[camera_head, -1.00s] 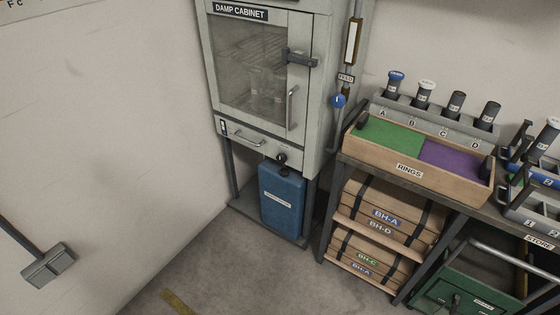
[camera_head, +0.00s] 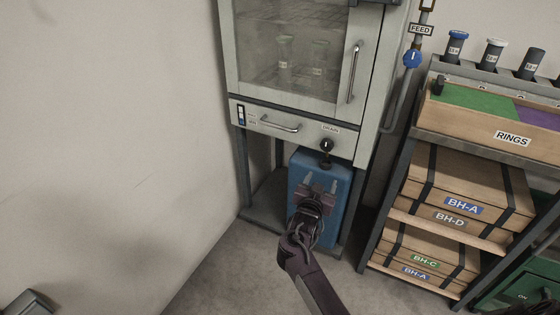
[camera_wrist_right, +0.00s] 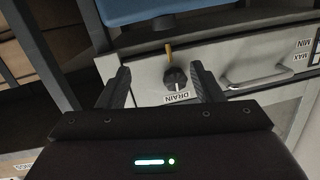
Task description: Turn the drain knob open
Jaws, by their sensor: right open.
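The drain knob (camera_head: 326,147) is a small black knob with a light pointer mark, below the DRAIN label on the damp cabinet's lower front panel (camera_head: 292,128). My right gripper (camera_head: 320,181) is open and empty in front of the blue container, just below the knob in the head view. In the right wrist view, which looks upside down, the knob (camera_wrist_right: 175,79) shows between the two spread fingers (camera_wrist_right: 163,84), beyond their tips and apart from them. A brass-coloured stub (camera_wrist_right: 169,53) shows beside the knob.
A blue container (camera_head: 341,208) stands under the cabinet between its legs. A drawer-like handle (camera_head: 279,124) is left of the knob. A blue FEED knob (camera_head: 412,58) on a pipe is at upper right. A shelf with boxes (camera_head: 470,185) stands close on the right.

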